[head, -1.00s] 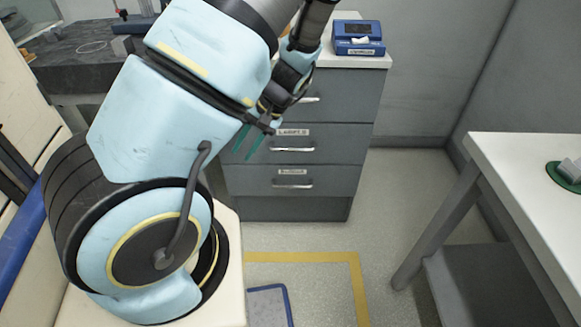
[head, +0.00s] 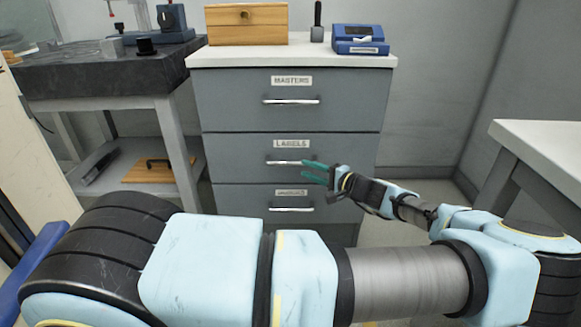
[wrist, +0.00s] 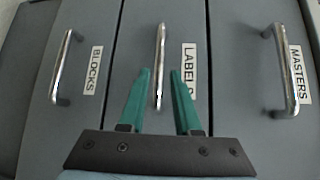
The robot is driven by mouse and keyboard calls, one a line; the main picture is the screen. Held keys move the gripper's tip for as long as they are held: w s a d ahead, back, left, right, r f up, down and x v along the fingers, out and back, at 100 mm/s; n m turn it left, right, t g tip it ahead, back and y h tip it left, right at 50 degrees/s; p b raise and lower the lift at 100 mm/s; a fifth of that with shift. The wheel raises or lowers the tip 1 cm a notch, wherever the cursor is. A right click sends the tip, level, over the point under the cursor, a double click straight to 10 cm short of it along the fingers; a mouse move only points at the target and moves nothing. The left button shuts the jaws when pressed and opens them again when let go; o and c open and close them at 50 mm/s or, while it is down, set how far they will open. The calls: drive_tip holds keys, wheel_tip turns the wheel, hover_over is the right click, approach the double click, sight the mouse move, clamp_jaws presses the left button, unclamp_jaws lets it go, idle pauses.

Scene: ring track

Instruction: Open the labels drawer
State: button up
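The labels drawer (head: 235,158) is the middle one of the grey cabinet, with a white LABELS tag and a silver bar handle (head: 285,162). Its front looks flush with the other drawers, so it is shut. My gripper (head: 316,172) has two green fingers and is at the right end of this handle. In the wrist view, turned sideways, my gripper (wrist: 161,72) is open. The labels handle (wrist: 160,50) shows between the lines of its fingertips, with a gap on both sides. I cannot tell how far the tips are from the drawer front.
The masters drawer (head: 235,103) is above and the blocks drawer (head: 235,200) below, both shut. A wooden box (head: 247,24) and a blue device (head: 359,38) stand on the cabinet top. A dark bench (head: 100,72) is at left, a white table (head: 545,142) at right.

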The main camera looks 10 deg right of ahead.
sight(293, 164)
drive_tip(key=x, duration=0.8)
clamp_jaws()
drive_tip(key=shift+f, duration=0.1)
idle(1.2)
